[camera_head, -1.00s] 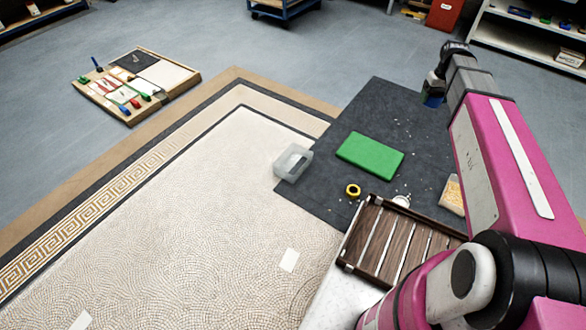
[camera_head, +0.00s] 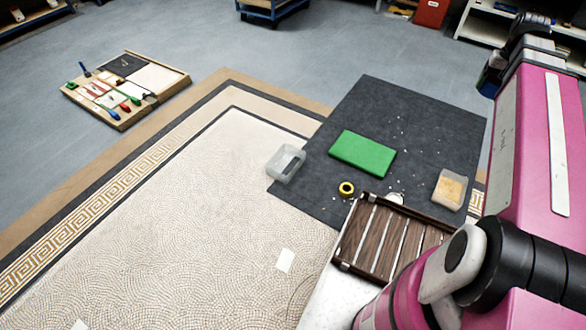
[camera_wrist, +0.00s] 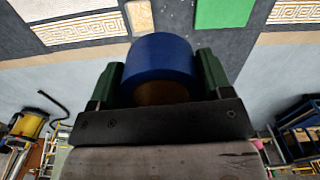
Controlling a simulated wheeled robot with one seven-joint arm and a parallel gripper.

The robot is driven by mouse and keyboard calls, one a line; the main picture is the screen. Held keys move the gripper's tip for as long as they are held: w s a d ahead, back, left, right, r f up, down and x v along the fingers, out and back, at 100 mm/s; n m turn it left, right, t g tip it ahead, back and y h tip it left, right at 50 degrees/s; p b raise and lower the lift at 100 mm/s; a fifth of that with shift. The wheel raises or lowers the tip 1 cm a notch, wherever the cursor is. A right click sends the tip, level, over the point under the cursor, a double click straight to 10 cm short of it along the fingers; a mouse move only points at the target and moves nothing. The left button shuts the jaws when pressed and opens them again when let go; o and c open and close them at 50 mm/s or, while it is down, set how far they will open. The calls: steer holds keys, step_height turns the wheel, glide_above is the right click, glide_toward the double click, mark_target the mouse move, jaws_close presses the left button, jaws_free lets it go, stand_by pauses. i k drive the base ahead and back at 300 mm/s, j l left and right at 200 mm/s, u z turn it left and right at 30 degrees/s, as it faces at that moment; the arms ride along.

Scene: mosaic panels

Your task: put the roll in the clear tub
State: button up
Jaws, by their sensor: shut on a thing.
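A blue roll (camera_wrist: 160,58) is held between the two dark green fingers of my gripper (camera_wrist: 161,72) in the wrist view, above the floor. In the head view my gripper (camera_head: 490,82) is at the upper right, mostly hidden by my arm, with a bit of blue showing. A clear tub (camera_head: 285,164) stands at the left edge of the dark mat, well left of my gripper. It looks empty except for a dark patch inside that I cannot make out.
On the dark mat (camera_head: 395,110) are a green slab (camera_head: 362,153), scattered chips and a second clear tub with tan contents (camera_head: 450,190). A dark slatted wooden tray (camera_head: 345,248) is in front. A tool board (camera_head: 125,90) lies far left. The pale mosaic floor is mostly clear.

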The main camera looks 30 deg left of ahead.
mark_target(288, 164)
steer(key=k+j+u, duration=0.1)
steer(key=u, duration=0.65)
steer(key=j+u, duration=0.35)
steer(key=i+j+z, duration=0.15)
steer(key=i+j, duration=0.35)
steer(key=i, duration=0.1)
